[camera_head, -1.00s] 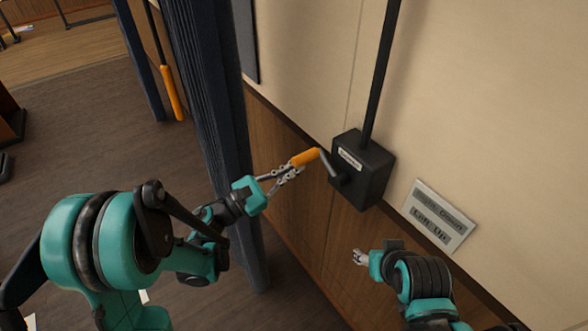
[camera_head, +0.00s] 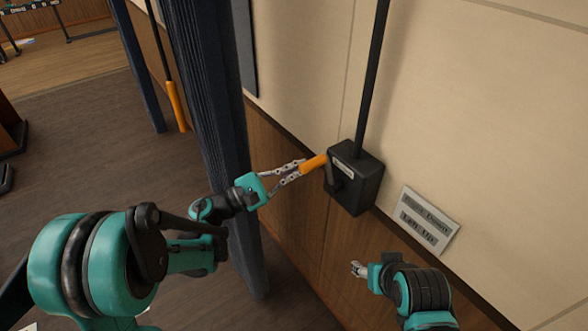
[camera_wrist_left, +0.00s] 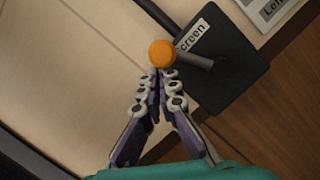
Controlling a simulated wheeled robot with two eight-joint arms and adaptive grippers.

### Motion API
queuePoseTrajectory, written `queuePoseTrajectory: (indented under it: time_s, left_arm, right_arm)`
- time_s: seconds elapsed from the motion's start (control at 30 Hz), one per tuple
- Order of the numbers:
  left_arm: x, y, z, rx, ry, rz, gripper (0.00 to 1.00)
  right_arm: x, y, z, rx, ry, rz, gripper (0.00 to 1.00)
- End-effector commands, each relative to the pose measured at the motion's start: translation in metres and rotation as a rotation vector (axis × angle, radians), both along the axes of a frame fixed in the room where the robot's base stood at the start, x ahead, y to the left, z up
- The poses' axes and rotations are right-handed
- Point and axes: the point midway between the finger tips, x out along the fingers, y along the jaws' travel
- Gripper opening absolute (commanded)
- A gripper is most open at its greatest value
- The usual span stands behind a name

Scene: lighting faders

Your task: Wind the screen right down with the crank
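The crank has a black box (camera_head: 358,180) on the wall, a short dark arm (camera_head: 333,180) and an orange handle (camera_head: 313,164). The wrist view shows the handle (camera_wrist_left: 162,53) end-on, with the metal crank arm (camera_wrist_left: 195,62) running right from it to the box (camera_wrist_left: 225,75). My left gripper (camera_head: 300,170) has its fingertips at the handle's near end. In the wrist view its fingertips (camera_wrist_left: 162,74) come close together just below the handle end; whether they clamp it is unclear. My right gripper (camera_head: 357,269) is below the box, apart from it; its opening is too small to judge.
A black pole (camera_head: 372,80) rises from the box. A wall sign (camera_head: 424,220), with a lower line reading "Left Up", is right of the box. A dark blue ribbed post (camera_head: 210,110) stands left of the crank. Another orange handle (camera_head: 177,105) hangs farther back.

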Motion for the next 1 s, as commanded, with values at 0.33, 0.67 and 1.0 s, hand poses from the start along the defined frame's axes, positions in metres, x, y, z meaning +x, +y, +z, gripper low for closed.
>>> queuePoseTrajectory:
  time_s: [0.33,0.67,1.0]
  left_arm:
    - [-0.021,-0.015,0.018,-0.002,0.001,-0.002,0.00]
    - [-0.042,-0.030,0.025,-0.002,0.001,-0.002,0.00]
    - [-0.065,-0.047,0.025,0.076,-0.106,-0.002,0.00]
  right_arm:
    - [0.000,0.000,0.007,0.000,0.000,0.000,0.54]
    - [0.000,0.000,0.008,0.000,0.000,0.000,0.54]
    - [0.000,0.000,0.006,0.000,0.000,0.000,0.54]
